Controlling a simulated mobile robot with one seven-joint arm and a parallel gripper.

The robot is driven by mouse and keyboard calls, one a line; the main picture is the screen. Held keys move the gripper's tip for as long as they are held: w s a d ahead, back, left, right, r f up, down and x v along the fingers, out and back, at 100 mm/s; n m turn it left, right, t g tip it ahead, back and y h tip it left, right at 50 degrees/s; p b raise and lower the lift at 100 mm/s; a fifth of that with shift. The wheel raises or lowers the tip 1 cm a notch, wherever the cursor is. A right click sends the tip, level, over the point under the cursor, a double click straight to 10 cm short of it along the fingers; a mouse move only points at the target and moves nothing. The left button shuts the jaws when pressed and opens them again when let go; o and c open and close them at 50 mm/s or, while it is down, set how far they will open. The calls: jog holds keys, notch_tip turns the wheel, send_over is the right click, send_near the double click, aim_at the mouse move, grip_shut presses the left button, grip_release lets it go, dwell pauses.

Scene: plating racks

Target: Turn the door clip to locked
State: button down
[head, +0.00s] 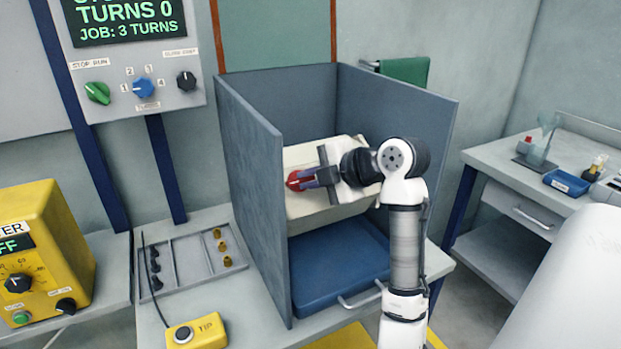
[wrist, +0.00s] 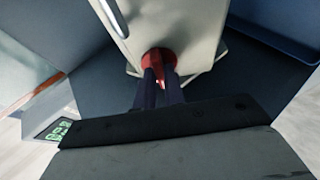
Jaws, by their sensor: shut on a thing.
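The door clip looks like a red knob (head: 299,180) on the left part of a cream drum or box (head: 325,206) inside the blue-grey cabinet. My gripper (head: 308,179) reaches in from the right and is shut on the red clip. In the wrist view the red clip (wrist: 160,62) sits between the two dark fingers (wrist: 160,88), against the cream body (wrist: 196,22). The fingers cover part of the clip, and I cannot read which way it is turned.
Tall blue-grey side walls (head: 250,190) stand close on both sides of my arm. A blue tray (head: 335,270) lies below the cream body. A grey rack with small fittings (head: 190,262) and a yellow TIP box (head: 195,333) stand to the left. A control panel (head: 140,85) hangs at upper left.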

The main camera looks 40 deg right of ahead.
jog(key=m+b, duration=0.1)
jog(key=m, duration=0.1)
jog(key=m+t+b, duration=0.1)
jog(key=shift+s+a+f+m+t, duration=0.1)
jog(key=shift+f+m+t, duration=0.2)
jog(key=shift+f+m, duration=0.1)
jog(key=m+h, duration=0.1)
jog(key=m, duration=0.3)
jog(key=m+t+h, duration=0.1)
jog(key=m+h, duration=0.1)
jog(key=m, duration=0.2)
jog(key=m+t+h, duration=0.1)
jog(key=m, duration=0.3)
jog(key=shift+s+a+h+b, duration=0.1)
jog(key=shift+a+h+b, duration=0.2)
jog(key=shift+a, duration=0.1)
jog(key=shift+a+m+h+p, duration=0.1)
jog(key=shift+m+h+p, duration=0.75)
jog(key=shift+m, duration=1.45)
jog(key=c, duration=1.5)
grip_release()
